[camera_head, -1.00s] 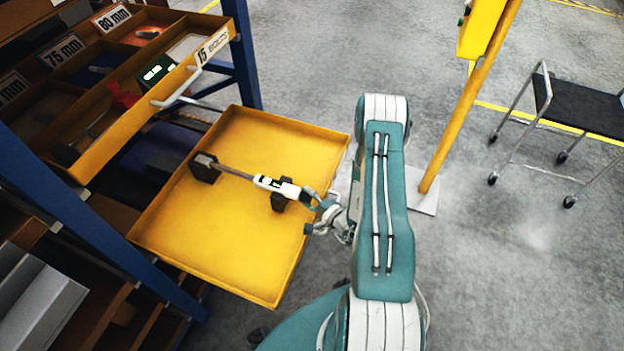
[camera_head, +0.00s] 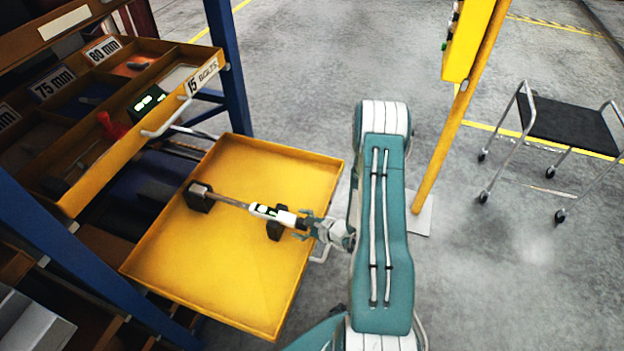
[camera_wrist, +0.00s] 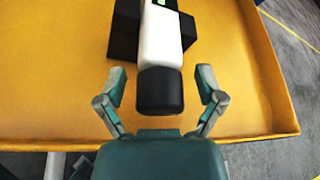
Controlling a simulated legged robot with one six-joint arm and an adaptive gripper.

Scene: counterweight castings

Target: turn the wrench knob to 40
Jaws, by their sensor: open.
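The wrench (camera_head: 233,204) lies across two black blocks in the yellow tray (camera_head: 210,275), its head end in the left block (camera_head: 198,197). Its white body with a small lit display (camera_head: 264,211) rests by the right block (camera_head: 275,230). In the wrist view, the black knob (camera_wrist: 160,92) at the end of the white body (camera_wrist: 160,45) points toward me. My gripper (camera_wrist: 161,90) is open, with one finger on each side of the knob and a visible gap on both sides. In the head view, my gripper (camera_head: 307,220) is at the wrench's right end. The display's number is too small to read.
A yellow drawer with labelled compartments (camera_head: 125,125) is above the tray on the left, beside a blue rack post (camera_head: 228,75). A yellow pole (camera_head: 450,135) stands right of my arm. A black-topped cart (camera_head: 570,125) is at the far right. Open floor lies between.

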